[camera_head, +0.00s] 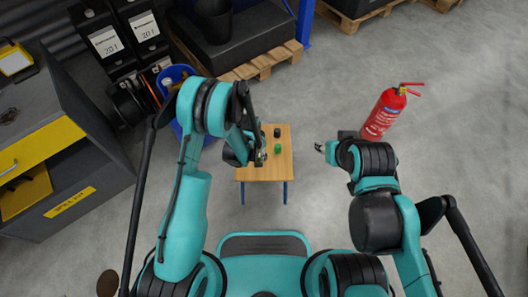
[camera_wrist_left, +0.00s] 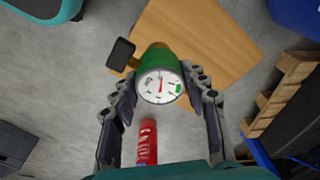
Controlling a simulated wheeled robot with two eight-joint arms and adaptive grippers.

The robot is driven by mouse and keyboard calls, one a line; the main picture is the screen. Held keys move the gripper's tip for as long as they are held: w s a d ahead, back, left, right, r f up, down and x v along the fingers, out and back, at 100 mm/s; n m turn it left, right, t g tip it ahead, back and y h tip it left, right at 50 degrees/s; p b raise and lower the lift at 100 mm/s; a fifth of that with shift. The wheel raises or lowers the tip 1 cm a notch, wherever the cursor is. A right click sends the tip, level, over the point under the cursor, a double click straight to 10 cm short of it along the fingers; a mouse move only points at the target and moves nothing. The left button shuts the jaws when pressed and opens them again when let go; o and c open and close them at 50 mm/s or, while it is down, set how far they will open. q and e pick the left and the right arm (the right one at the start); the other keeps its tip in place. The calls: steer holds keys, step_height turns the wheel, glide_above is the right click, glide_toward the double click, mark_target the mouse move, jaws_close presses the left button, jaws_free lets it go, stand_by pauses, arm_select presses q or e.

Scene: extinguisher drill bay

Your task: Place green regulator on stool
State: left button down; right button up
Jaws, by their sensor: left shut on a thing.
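The green regulator (camera_wrist_left: 160,62) is between the fingers of my left gripper (camera_wrist_left: 162,95) in the left wrist view, its white dial facing the camera. A black part (camera_wrist_left: 121,53) sticks out at its side. In the head view the regulator (camera_head: 277,149) shows just right of my left gripper (camera_head: 262,155), over the wooden stool (camera_head: 258,173). The stool top (camera_wrist_left: 215,40) also lies behind it in the left wrist view. I cannot tell whether the regulator touches the stool. My right gripper (camera_head: 321,147) is right of the stool, apart from it; its finger opening is unclear.
A red fire extinguisher (camera_head: 384,115) stands on the floor beyond my right arm. A grey cabinet with yellow panels (camera_head: 40,150) is at the left. A blue bin (camera_head: 175,76) and a loaded wooden pallet (camera_head: 262,66) are behind the stool. Floor at the right is clear.

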arm_select(q)
steer(key=shift+d+f, duration=0.2)
steer(key=shift+f, duration=0.25)
steer(key=shift+w+d+f+p, duration=0.1)
steer(key=shift+w+f+p, duration=0.1)
steer(key=shift+w+p, duration=0.35)
steer(key=shift+w+d+f+p, duration=0.1)
steer(key=shift+w+f+p, duration=0.2)
steer(key=shift+p, duration=0.4)
steer(key=w+f+b, duration=0.2)
steer(key=w+f, duration=0.1)
steer(key=w+d+f+b, duration=0.1)
steer(key=w+f+b, duration=0.1)
steer(key=w+f, duration=0.1)
steer(key=w+f+b, duration=0.2)
steer(key=w+f, duration=0.1)
steer(key=f, duration=0.1)
steer(key=shift+w+d+f, duration=0.1)
steer(key=shift+w+d, duration=0.15)
steer(key=shift+d, duration=0.15)
steer(key=c, duration=0.8)
jaws_free()
